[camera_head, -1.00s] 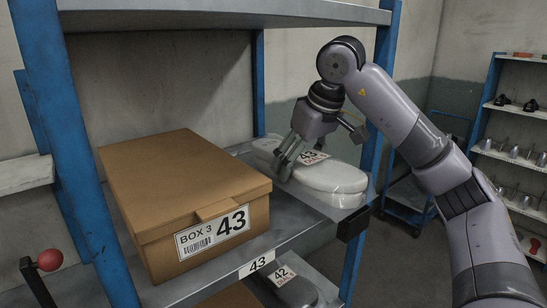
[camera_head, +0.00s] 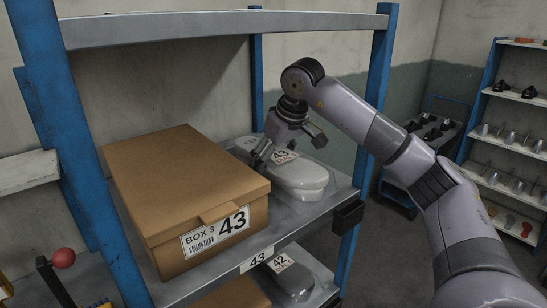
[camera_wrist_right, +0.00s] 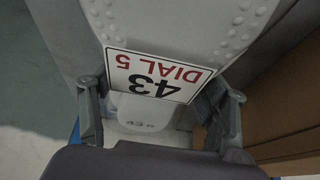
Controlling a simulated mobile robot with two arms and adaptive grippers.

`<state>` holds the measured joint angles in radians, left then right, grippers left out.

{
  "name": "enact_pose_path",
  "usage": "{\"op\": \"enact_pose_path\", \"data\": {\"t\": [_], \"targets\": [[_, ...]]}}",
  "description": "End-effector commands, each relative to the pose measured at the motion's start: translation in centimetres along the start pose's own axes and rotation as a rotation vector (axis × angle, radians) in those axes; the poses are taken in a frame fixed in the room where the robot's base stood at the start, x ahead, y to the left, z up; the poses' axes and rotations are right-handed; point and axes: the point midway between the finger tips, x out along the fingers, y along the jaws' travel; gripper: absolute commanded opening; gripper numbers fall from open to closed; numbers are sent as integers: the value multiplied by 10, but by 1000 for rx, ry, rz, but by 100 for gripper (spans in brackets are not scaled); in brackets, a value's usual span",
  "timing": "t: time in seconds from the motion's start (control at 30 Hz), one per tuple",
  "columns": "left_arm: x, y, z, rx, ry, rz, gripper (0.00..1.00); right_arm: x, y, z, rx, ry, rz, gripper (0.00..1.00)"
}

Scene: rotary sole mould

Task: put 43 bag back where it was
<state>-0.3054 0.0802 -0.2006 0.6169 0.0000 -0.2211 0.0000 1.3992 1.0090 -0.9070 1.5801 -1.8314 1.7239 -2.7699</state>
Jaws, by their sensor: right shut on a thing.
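The 43 bag (camera_head: 300,180) is a pale, sole-shaped pack with a white label reading 43 and, in the wrist view, DIAL 5 (camera_wrist_right: 158,76). It is over the middle shelf (camera_head: 312,220), right of the brown box marked BOX 3 43 (camera_head: 185,190). I cannot tell whether it fully rests on the shelf. My right gripper (camera_head: 268,158) is shut on the bag, with a finger on each side of it in the right wrist view (camera_wrist_right: 160,115). The fingertips are partly hidden. My left gripper is not in view.
A shelf-edge tag reads 43 (camera_head: 257,258). A bag marked 42 (camera_head: 290,277) lies on the shelf below. Blue posts (camera_head: 365,150) and the upper shelf (camera_head: 220,27) frame the space. A rack with tools (camera_head: 515,130) stands at far right.

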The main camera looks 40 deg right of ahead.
Motion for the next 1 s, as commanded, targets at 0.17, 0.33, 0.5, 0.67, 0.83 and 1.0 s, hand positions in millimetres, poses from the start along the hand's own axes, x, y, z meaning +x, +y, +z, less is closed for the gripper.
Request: {"op": "enact_pose_path", "data": {"t": [0.17,0.33,0.5,0.67,0.83,1.0], "targets": [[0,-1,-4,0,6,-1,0,0,0,0,0,0,-1,79],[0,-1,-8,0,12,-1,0,0,0,0,0,0,-1,91],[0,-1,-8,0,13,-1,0,0,0,0,0,0,-1,91],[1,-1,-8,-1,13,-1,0,-1,0,0,0,0,-1,91],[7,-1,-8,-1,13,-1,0,-14,0,-1,1,4,0,91],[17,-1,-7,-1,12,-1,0,-50,-1,-1,0,8,-1,91]]}}
